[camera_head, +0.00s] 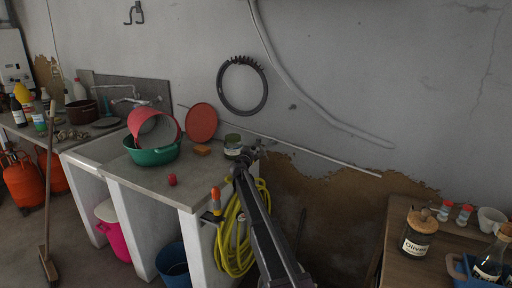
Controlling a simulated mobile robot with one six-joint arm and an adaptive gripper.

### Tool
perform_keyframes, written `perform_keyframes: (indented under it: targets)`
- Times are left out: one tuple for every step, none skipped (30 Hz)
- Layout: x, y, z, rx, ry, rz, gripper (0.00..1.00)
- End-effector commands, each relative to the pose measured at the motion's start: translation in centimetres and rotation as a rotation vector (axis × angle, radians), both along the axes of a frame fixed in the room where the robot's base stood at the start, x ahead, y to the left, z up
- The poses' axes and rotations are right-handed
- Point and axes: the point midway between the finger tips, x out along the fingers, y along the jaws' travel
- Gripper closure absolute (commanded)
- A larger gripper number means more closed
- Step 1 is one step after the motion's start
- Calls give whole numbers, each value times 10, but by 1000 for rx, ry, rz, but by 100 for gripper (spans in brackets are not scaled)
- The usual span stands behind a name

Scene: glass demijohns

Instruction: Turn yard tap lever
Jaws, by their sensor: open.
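My dark arm reaches up from the bottom centre. My gripper (252,151) is at its far end, small in the picture, near the right back corner of the sink counter. It is open, and I see nothing held in it. I cannot clearly make out a yard tap lever; my arm and gripper cover part of the wall and counter end there. A coiled yellow hose (231,243) hangs at the counter's right end, just left of my arm. A grey tap (130,94) shows on the wall above the sink, well left of my gripper.
A wooden table (400,245) with a jar labelled olives (417,236) stands right.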

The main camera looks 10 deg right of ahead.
Motion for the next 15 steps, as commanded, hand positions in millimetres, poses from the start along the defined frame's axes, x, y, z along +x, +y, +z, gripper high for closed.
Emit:
perform_keyframes:
  targets:
    - [11, -3, 0, 0, 0, -1, 43]
    - [15, -5, 0, 0, 0, 0, 43]
    - [21, -7, 0, 0, 0, 0, 43]
    - [24, -9, 0, 0, 0, 0, 43]
    - [28, -11, 0, 0, 0, 0, 43]
    - [32, -13, 0, 0, 0, 0, 43]
    - [35, -15, 0, 0, 0, 0, 43]
    - [38, -16, 0, 0, 0, 0, 43]
    - [41, -18, 0, 0, 0, 0, 43]
    - [44, -19, 0, 0, 0, 0, 43]
    - [45, -20, 0, 0, 0, 0, 43]
    - [48, -21, 0, 0, 0, 0, 43]
    - [49, -22, 0, 0, 0, 0, 43]
    - [50, -23, 0, 0, 0, 0, 43]
    - [51, -23, 0, 0, 0, 0, 43]
